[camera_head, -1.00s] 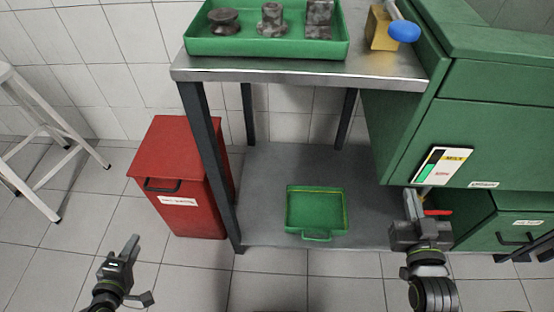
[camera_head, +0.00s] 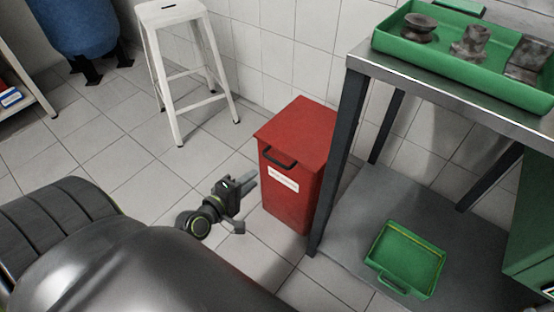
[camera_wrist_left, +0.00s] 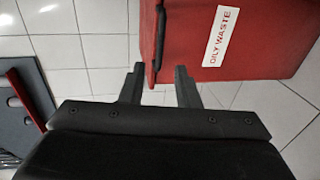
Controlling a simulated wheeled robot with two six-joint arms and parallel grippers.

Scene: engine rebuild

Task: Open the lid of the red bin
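The red bin (camera_head: 290,203) stands on the tiled floor beside the bench leg. Its red lid (camera_head: 302,127) is down, with a dark handle (camera_head: 277,158) at the front edge above a white label. My left gripper (camera_head: 251,184) is just left of the bin's front, lower than the handle, and holds nothing. In the left wrist view its two fingers (camera_wrist_left: 159,82) are apart. There the bin (camera_wrist_left: 255,60) fills the upper right, with its "OILY WASTE" label and dark handle (camera_wrist_left: 160,33) beyond the fingertips. My right gripper is out of view.
A metal bench (camera_head: 357,62) stands close to the bin's right, with a green tray of parts (camera_head: 470,72) on top and a small green tray (camera_head: 377,258) on its lower shelf. A white stool (camera_head: 176,72) stands behind left. Floor between stool and bin is clear.

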